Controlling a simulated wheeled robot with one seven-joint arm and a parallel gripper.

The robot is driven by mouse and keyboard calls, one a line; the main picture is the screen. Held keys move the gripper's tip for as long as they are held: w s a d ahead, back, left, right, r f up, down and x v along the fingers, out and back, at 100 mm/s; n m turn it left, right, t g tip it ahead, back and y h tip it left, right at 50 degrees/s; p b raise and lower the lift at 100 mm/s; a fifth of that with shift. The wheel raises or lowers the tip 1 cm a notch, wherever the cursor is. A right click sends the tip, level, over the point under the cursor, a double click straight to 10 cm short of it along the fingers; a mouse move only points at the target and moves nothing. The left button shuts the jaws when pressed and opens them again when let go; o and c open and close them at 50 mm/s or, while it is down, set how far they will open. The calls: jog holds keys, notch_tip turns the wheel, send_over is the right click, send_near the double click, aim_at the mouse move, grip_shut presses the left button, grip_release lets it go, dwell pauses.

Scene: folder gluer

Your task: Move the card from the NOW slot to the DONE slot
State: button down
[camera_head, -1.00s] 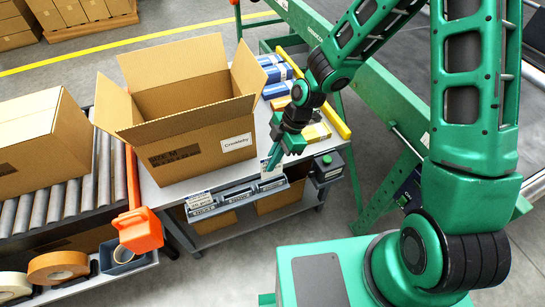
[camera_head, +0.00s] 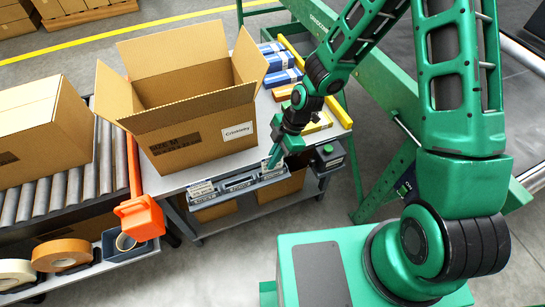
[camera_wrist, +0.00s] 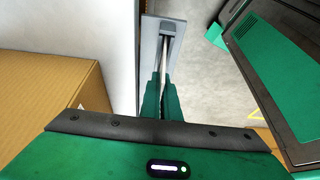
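A grey card rail (camera_head: 240,184) runs along the front edge of the table. At its left end is a white card or label (camera_head: 200,189). At its right end is another white card (camera_head: 273,174), partly hidden by my gripper; the lettering is too small to read as NOW or DONE. My gripper (camera_head: 270,163) points down at the right end of the rail. In the wrist view, its green fingers (camera_wrist: 160,98) are close together over the rail (camera_wrist: 173,27). A thin pale strip shows between them; I cannot tell whether it is gripped.
A large open carton (camera_head: 185,125) stands on the table just behind the rail. A dark box with a green button (camera_head: 327,157) sits right of my gripper.

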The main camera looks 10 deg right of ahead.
dwell(0.3)
jog(key=c, duration=1.9)
grip_release()
jog(key=shift+c, duration=0.2)
jog(key=v, duration=1)
jog(key=shift+d+r, duration=0.2)
jog(key=shift+r, duration=0.05)
jog(key=shift+w, duration=0.15)
